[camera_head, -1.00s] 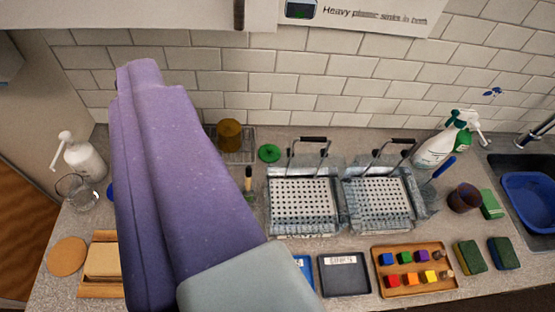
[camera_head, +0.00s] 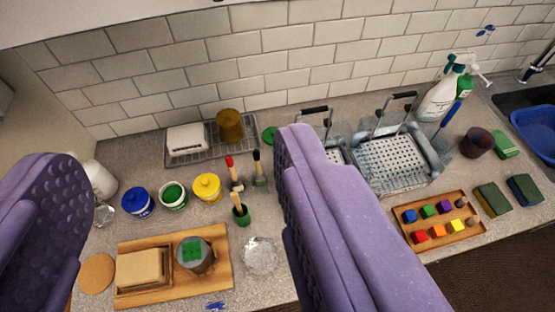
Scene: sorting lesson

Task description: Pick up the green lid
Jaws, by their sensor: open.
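The green lid (camera_head: 268,135) is a small flat disc lying on the counter near the tiled wall, just right of the wire rack. Its right edge is close to or partly covered by my right finger in the picture. My gripper (camera_head: 178,150) is open, its two purple fingers wide apart at the left and right of the view. Nothing is held between them. The lid shows near the tip of the right finger; how far above the counter the fingers are, I cannot tell.
A wire rack (camera_head: 206,157) holds a white dish (camera_head: 187,139) and a brown cylinder (camera_head: 229,125) left of the lid. Blue (camera_head: 138,203), green (camera_head: 173,195) and yellow (camera_head: 207,188) pots and upright brushes (camera_head: 258,167) stand in front. A metal basket (camera_head: 395,160) is at right.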

